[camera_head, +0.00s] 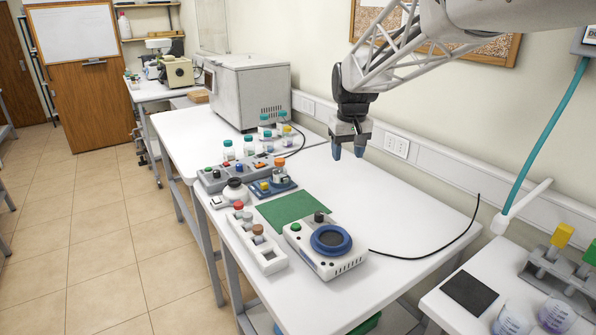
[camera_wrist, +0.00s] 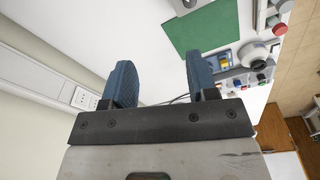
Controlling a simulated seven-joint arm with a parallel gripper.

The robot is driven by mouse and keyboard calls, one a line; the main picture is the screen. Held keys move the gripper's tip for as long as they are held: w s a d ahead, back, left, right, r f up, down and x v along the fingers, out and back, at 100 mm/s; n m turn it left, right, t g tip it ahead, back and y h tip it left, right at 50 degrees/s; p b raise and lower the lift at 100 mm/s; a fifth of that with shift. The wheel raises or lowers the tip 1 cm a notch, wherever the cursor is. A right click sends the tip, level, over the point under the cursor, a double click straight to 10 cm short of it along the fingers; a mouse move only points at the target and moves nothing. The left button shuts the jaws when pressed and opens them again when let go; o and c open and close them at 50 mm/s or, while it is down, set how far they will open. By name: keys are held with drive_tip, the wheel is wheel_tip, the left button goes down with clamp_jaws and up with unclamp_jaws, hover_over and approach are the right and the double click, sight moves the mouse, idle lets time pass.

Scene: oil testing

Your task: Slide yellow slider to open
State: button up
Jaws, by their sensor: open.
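My gripper (camera_head: 348,151) hangs above the back of the white table, near the wall, with its blue fingers pointing down. The fingers are apart and empty; the wrist view shows the gap between them (camera_wrist: 160,75). A yellow block (camera_head: 563,235) sits on top of a grey stand at the far right, beside a green one; the gripper is well to its left. I cannot tell which yellow part is the slider. Nothing touches the gripper.
A green mat (camera_head: 287,208), a white instrument with a round blue ring (camera_head: 331,240) and a white rack of capped vials (camera_head: 268,259) occupy the table's front. A control panel (camera_head: 236,172) and teal-capped bottles stand behind. A black cable (camera_head: 440,246) crosses the bare right part.

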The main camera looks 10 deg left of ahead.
drive_tip(key=w+a+f+n, duration=0.1)
drive_tip(key=w+a+f, duration=0.2)
drive_tip(key=w+a, duration=0.35)
drive_tip(key=w+a+f+n, duration=0.1)
drive_tip(key=w+a+f, duration=0.2)
drive_tip(key=w+a, duration=0.35)
drive_tip(key=n+g, duration=0.1)
drive_tip(key=n, duration=0.1)
hover_over(264, 184)
wheel_tip(264, 184, down, 10)
drive_tip(key=shift+w+f, duration=0.15)
drive_tip(key=shift+f, duration=0.1)
drive_tip(key=shift+f, duration=0.1)
drive_tip(key=shift+f, duration=3.8)
clamp_jaws()
